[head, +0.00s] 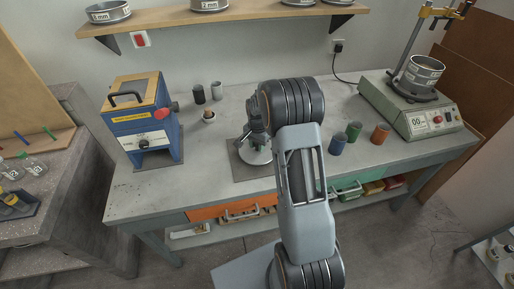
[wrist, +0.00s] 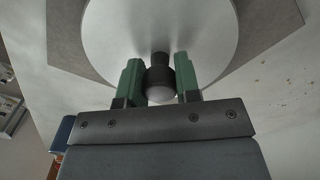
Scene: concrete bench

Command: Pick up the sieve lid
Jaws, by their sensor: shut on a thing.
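The sieve lid (wrist: 110,38) is a round, pale grey metal disc with a dark knob (wrist: 160,77). In the wrist view my gripper (wrist: 160,80) has its two green fingers closed on either side of the knob. In the head view the lid (head: 256,156) shows in part at the middle of the bench, over a grey square mat (head: 246,172). My gripper (head: 257,138) is above it there, partly hidden behind my arm. I cannot tell whether the lid touches the mat.
A blue machine (head: 143,125) stands at the left of the bench. Small dark and grey cups stand left of the lid. Blue, green and orange cups (head: 380,134) stand right. A sieve shaker (head: 410,105) is at the right end. A shelf (head: 230,16) hangs above.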

